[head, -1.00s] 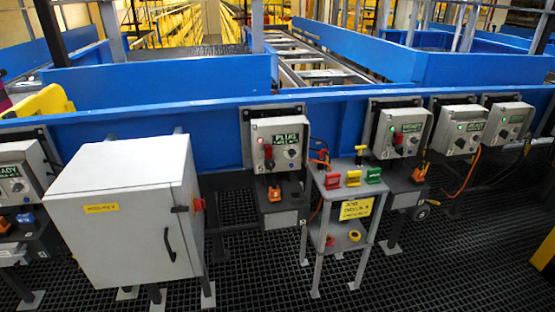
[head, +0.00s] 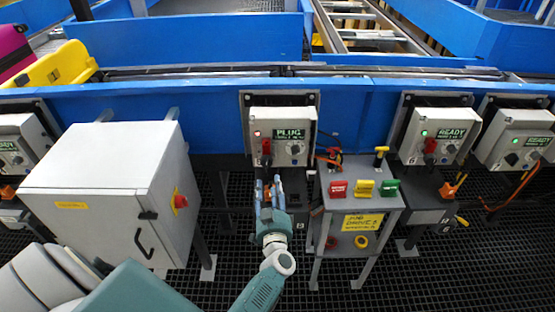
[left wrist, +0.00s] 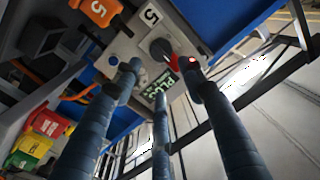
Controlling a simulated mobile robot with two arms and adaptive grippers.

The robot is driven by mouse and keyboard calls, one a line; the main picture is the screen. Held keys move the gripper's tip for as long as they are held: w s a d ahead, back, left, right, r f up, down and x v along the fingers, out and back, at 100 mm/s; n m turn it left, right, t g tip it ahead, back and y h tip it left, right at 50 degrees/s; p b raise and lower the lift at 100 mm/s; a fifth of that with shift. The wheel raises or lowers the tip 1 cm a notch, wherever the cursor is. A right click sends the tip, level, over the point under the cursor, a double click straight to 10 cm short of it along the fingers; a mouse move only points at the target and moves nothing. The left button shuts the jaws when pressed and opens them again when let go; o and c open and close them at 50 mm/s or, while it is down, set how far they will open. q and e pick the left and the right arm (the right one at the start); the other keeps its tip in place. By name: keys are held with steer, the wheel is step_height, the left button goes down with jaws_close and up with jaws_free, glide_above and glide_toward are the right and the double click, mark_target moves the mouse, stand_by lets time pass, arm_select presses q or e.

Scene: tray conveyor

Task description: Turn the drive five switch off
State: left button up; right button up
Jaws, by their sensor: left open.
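The drive five control box (head: 283,123) is a light grey box on the blue conveyor side. It has a lit green PLUG display, a small red light and a red-and-black switch handle (head: 266,148). In the left wrist view the box shows a "5" label, and its black rotary switch (left wrist: 158,48) with a red lever lies between and beyond my fingertips. My left gripper (head: 268,187) is open and empty, fingers pointing up, just below the box. It looks apart from the switch, though the exact gap is unclear. My right gripper is not in view.
A grey cabinet (head: 100,170) stands left of my gripper. A small stand (head: 362,201) with red, yellow and green blocks is close on the right. An orange block marked 5 (left wrist: 102,10) shows in the left wrist view. READY boxes (head: 443,135) stand further right.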

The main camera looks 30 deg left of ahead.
mark_target(267, 166)
arm_select(q)
steer(key=b+x, duration=0.3)
steer(key=x, duration=0.2)
steer(key=shift+w+a+f, duration=0.15)
steer(key=shift+a, duration=0.3)
steer(key=b+x, duration=0.2)
steer(key=x, duration=0.1)
steer(key=shift+w, duration=0.2)
steer(key=shift+w+a, duration=0.2)
steer(key=shift+a, duration=0.05)
steer(key=shift+c, duration=0.7)
steer(key=c, duration=0.7)
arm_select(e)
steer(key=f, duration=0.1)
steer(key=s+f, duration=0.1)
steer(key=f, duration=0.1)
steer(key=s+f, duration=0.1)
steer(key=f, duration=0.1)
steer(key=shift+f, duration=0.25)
